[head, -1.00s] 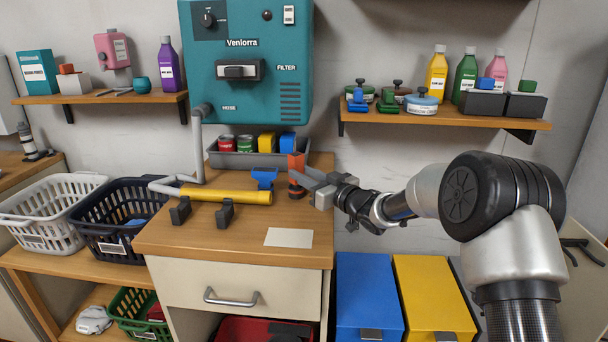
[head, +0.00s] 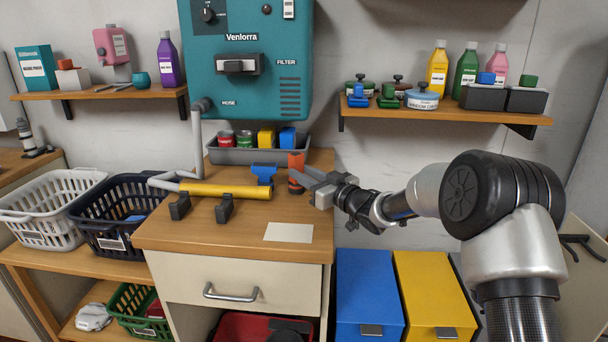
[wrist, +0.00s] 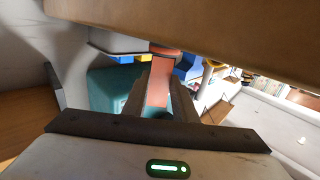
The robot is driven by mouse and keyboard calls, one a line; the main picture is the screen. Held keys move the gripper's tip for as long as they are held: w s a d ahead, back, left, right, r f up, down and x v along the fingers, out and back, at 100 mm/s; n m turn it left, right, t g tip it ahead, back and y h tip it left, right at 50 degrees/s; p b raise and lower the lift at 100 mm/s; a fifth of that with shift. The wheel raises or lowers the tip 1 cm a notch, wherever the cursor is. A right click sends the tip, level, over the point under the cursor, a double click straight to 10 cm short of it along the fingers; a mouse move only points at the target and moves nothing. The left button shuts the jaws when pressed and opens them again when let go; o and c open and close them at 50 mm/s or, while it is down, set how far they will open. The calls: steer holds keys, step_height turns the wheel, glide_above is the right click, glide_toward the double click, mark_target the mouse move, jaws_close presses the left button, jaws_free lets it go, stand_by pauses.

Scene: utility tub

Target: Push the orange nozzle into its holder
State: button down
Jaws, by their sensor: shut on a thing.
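The orange nozzle (head: 296,161) stands upright near the back right of the wooden cabinet top, with a darker round part at its lower end. My gripper (head: 303,180) reaches in from the right and is shut on the nozzle. In the wrist view the orange nozzle (wrist: 159,82) lies between the two fingers. The fingers hide part of it, and I cannot tell whether its lower end touches the cabinet top. I cannot make out for sure which part is its holder.
A yellow tube (head: 225,190) with a grey hose lies left of the nozzle, behind two black brackets (head: 224,209). A blue piece (head: 263,172) stands close to the nozzle. A grey tray (head: 255,157) is behind. The front right top around the white card (head: 288,232) is clear.

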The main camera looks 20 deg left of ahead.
steer(key=shift+f, duration=0.1)
steer(key=c, duration=1.4)
jaws_free()
steer(key=shift+o, duration=0.2)
